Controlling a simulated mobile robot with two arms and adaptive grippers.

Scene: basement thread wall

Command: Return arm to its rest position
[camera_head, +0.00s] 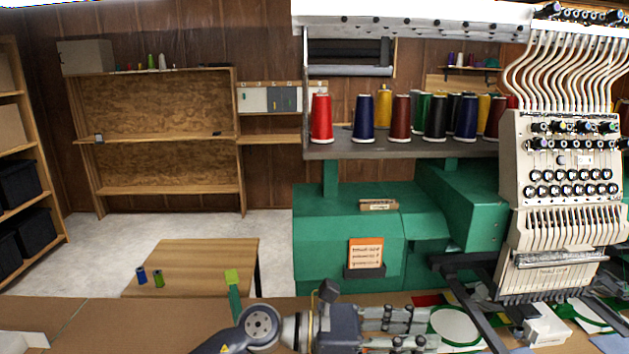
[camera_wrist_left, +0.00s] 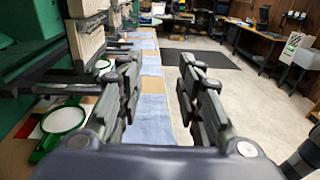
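My left arm (camera_head: 258,328) comes in at the bottom of the head view and reaches to the right, low over the brown worktop. Its left gripper (camera_head: 428,330) points right, with its two fingers apart. In the left wrist view the left gripper (camera_wrist_left: 159,75) also shows open, with nothing between the fingers. A green hoop with a white centre (camera_head: 455,326) lies just past the fingertips in the head view. In the left wrist view the hoop (camera_wrist_left: 63,121) lies left of the fingers. My right gripper is not in view.
A white multi-needle embroidery machine (camera_head: 560,180) and its dark arms (camera_head: 475,300) stand right of the gripper. A green machine body (camera_head: 345,228) stands behind, under a shelf of thread cones (camera_head: 401,116). A low wooden table (camera_head: 200,262) is at the left. Open floor (camera_wrist_left: 200,62) lies ahead.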

